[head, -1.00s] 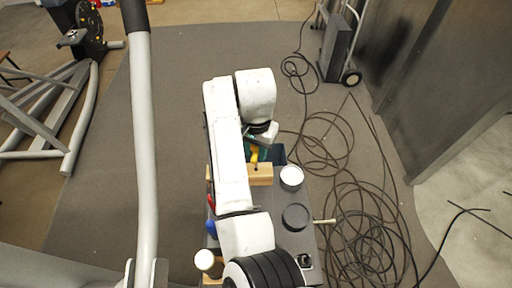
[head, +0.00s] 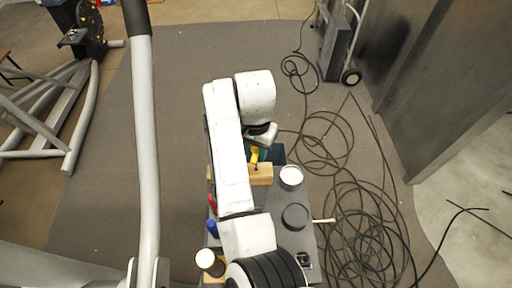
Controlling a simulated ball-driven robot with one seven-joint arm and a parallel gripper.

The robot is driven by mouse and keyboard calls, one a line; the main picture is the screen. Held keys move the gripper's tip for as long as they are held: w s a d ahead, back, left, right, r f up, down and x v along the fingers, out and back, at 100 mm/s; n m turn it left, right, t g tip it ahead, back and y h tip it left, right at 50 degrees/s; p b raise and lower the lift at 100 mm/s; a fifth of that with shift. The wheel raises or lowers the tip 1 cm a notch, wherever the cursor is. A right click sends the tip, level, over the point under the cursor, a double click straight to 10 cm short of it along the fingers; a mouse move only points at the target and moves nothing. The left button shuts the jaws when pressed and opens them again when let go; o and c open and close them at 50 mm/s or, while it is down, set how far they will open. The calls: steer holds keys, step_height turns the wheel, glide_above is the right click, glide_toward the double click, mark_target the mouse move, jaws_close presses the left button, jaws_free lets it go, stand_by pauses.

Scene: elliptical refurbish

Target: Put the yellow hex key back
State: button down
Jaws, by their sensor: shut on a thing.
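My gripper (head: 257,150) is at the far end of the small grey table, under my white arm's wrist. It is shut on the yellow hex key (head: 254,155), a small yellow shape just above a wooden block (head: 261,174). The block has a dark hole in its face. My arm hides part of the block and most of the gripper's fingers. I cannot tell whether the key touches the block.
A white-topped can (head: 291,177), a dark round lid (head: 295,216) and a white-capped jar (head: 206,259) stand on the grey table (head: 290,246). A dark bin (head: 277,154) is behind the block. Black cables (head: 350,215) cover the floor at right.

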steer(key=shift+f, duration=0.15)
steer(key=shift+f+b, duration=0.75)
steer(key=shift+f, duration=1.05)
steer(key=shift+f, duration=0.15)
steer(key=shift+f+b, duration=0.35)
steer(key=shift+f, duration=0.45)
steer(key=shift+f, duration=0.2)
steer(key=shift+f, duration=0.3)
steer(key=c, duration=0.7)
jaws_free()
